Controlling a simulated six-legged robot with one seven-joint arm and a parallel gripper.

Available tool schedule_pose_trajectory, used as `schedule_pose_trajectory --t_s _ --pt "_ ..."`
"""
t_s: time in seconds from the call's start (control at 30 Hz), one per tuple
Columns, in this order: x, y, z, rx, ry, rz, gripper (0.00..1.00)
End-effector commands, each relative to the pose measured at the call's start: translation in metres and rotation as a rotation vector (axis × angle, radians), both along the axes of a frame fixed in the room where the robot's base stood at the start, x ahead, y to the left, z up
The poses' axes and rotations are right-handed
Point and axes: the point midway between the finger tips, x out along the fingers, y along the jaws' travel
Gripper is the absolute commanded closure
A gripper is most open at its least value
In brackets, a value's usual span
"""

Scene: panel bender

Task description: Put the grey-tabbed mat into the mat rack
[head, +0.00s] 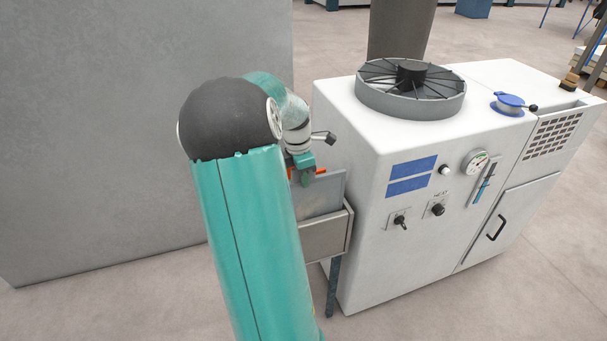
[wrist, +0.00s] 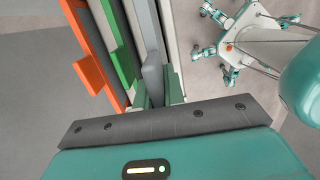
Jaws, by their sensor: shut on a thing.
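My gripper (wrist: 156,92) is shut on the grey tab (wrist: 152,78) of the grey-tabbed mat, which stands between its two fingers in the wrist view. In the head view my gripper (head: 305,170) is at the top of the mat rack (head: 325,240), mostly behind my arm. A grey sheet (head: 322,195) stands upright out of the rack, below the gripper. An orange-tabbed mat (wrist: 90,76) and a green-tabbed mat (wrist: 122,62) stand side by side, left of the held tab. How deep the held mat sits in the rack is hidden.
The rack stands on a dark post (head: 333,285) close against the left side of a white machine (head: 385,240) with a round fan grille (head: 411,88). A large grey panel (head: 120,130) stands at left. Open floor (head: 545,265) lies in front of the machine.

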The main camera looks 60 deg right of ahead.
Motion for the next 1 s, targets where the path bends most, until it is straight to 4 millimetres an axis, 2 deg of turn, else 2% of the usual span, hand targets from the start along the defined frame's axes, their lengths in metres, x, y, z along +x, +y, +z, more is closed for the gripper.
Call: schedule_pose_trajectory --t_s 1.0 --pt "0.000 0.000 -0.032 0.000 0.000 0.000 1.00"
